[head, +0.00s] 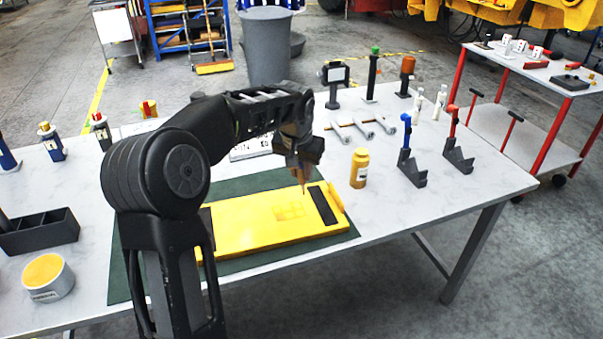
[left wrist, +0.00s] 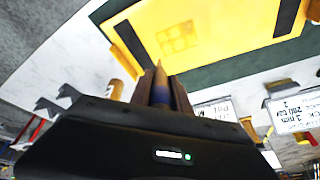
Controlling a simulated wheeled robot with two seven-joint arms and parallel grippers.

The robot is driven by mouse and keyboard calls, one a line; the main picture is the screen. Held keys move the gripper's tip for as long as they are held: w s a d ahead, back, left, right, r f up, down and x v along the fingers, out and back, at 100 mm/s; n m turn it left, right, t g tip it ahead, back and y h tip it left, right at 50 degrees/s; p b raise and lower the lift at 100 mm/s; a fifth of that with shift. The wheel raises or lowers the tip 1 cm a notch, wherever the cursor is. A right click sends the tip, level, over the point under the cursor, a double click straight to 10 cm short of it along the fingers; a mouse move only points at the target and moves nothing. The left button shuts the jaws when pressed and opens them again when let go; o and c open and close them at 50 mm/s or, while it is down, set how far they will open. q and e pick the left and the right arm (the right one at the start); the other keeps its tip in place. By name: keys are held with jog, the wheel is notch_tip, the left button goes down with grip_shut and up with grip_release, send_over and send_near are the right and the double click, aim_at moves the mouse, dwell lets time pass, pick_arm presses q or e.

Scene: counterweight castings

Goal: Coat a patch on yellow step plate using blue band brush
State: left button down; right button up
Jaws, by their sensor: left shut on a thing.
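The yellow step plate (head: 240,232) lies on a dark green mat (head: 122,270) on the table. It has a black strip near each end, and a faint, slightly darker gridded patch (head: 290,211) shows on its right half. My left gripper (head: 300,158) is above the plate's right part, shut on a brush (head: 302,181) whose tip points down. In the left wrist view the brush (left wrist: 161,62) has a dark blue band between the fingers and a tapering brown tip over the plate (left wrist: 225,22), beside the patch (left wrist: 178,38). Contact cannot be told. My right gripper is not in view.
A yellow jar (head: 360,168) stands right of the plate. Blue-topped (head: 405,140) and red-topped (head: 453,122) stands are farther right. A tub with yellow contents (head: 50,278) and a dark divided box (head: 38,232) stand at left. The table's front right is clear.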

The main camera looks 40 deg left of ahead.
pick_arm(q)
jog(key=shift+w+r, duration=0.1)
jog(key=shift+r, duration=0.5)
jog(key=shift+r+p, duration=1.1)
jog(key=shift+r, duration=0.2)
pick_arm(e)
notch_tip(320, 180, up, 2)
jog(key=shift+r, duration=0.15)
